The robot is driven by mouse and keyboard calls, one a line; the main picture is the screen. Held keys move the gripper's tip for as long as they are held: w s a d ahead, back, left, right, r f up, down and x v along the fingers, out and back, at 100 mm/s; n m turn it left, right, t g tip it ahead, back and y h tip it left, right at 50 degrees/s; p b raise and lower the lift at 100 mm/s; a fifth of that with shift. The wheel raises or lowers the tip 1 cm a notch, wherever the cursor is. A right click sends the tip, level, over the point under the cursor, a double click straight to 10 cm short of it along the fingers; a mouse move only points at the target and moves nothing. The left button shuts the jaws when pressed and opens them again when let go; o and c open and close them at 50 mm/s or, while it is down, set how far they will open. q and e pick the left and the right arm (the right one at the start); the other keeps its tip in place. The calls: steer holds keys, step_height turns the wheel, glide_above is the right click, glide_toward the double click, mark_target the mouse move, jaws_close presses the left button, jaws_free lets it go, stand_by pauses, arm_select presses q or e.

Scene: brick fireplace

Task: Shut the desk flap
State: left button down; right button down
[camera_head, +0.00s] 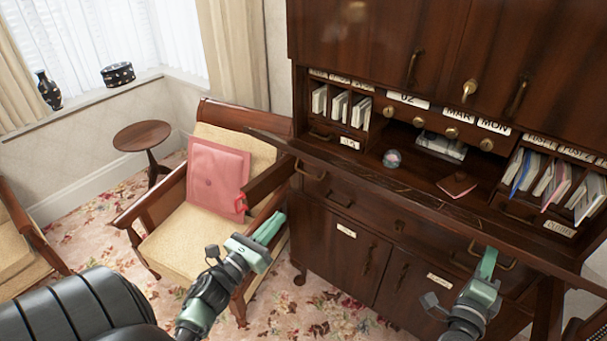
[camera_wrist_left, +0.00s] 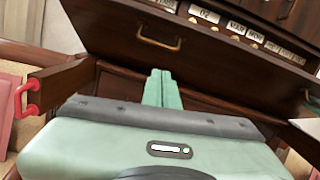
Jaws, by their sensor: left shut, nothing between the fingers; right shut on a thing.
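The desk flap (camera_head: 410,208) is not flush with the desk; the pigeonholes above it are exposed. A brass handle shows at its left (camera_head: 310,171) and another at its right (camera_head: 508,264). In the left wrist view the dark panel with the left handle (camera_wrist_left: 160,40) tilts out above my fingers. My right gripper (camera_head: 487,262) is shut on the right handle, though its fingertips partly hide the grip. My left gripper (camera_head: 270,228) is shut and empty, below and left of the left handle, apart from it. Its fingers also show in the left wrist view (camera_wrist_left: 161,88).
An armchair (camera_head: 180,240) with a pink cushion (camera_head: 217,175) stands close left of the desk, near my left gripper. A small round table (camera_head: 142,136) stands behind it. A glass ball (camera_head: 392,158) and a brown notebook (camera_head: 457,186) lie inside the desk.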

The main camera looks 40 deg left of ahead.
arm_select(q)
step_height(320, 180, up, 3)
steer(key=m, duration=0.2)
arm_select(e)
steer(key=shift+r, duration=0.2)
arm_select(q)
glide_toward(312, 160)
steer(key=w+f, duration=0.4)
steer(key=shift+w+a+r+t+h, duration=0.1)
steer(key=shift+w+r+t+h, duration=0.05)
steer(key=shift+w+r, duration=0.55)
steer(key=shift+w+a+r+t+h, duration=0.15)
steer(key=shift+w+r, duration=0.3)
steer(key=shift+r, duration=0.3)
steer(key=shift+d, duration=0.15)
